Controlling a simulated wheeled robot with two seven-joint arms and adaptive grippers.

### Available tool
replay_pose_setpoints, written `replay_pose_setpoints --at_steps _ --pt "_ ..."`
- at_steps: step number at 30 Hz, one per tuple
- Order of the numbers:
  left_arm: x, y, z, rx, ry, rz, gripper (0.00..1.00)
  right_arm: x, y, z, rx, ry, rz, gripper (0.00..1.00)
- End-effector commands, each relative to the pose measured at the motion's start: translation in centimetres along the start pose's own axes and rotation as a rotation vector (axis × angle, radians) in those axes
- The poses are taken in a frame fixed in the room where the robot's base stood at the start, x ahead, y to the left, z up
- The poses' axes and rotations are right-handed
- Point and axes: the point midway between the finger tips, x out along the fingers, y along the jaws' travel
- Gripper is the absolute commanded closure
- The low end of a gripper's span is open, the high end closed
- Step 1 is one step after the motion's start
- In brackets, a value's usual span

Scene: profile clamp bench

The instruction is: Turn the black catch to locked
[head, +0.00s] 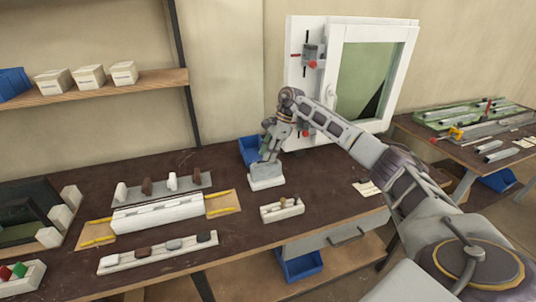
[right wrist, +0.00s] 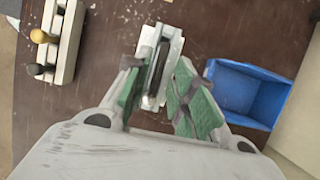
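A narrow black catch (right wrist: 157,65) stands on a small white block in the right wrist view. The white block (head: 267,182) sits on the dark bench in the head view, where my gripper hides the catch. My right gripper (head: 264,160) is directly above the block, pointing down. In the right wrist view, its green-padded fingers (right wrist: 157,75) are spread, one on each side of the catch, with gaps showing. I cannot tell how far the fingertips are above the block. The catch's locked marking cannot be read. My left gripper is in no view.
A blue bin (head: 250,150) stands close behind my right gripper, and also shows in the right wrist view (right wrist: 250,92). A white holder with knobs (head: 282,211) is in front. A white window frame (head: 340,80) stands behind. White clamp blocks (head: 158,213) are left.

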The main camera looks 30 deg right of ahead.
Motion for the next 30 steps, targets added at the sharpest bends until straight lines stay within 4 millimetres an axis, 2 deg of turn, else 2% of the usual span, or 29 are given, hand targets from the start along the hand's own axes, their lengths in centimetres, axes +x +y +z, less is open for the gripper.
replay_pose_setpoints --at_steps 5,21,30 --pt "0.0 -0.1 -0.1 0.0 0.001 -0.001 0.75 -1.8 0.0 0.0 0.0 0.0 -0.002 0.75" --pt "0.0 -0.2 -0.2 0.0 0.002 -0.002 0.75 -9.4 -0.1 0.0 -0.001 -0.001 -0.002 0.75" --pt "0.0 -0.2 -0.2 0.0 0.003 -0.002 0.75 -11.3 0.0 0.0 0.0 0.0 -0.001 0.75"
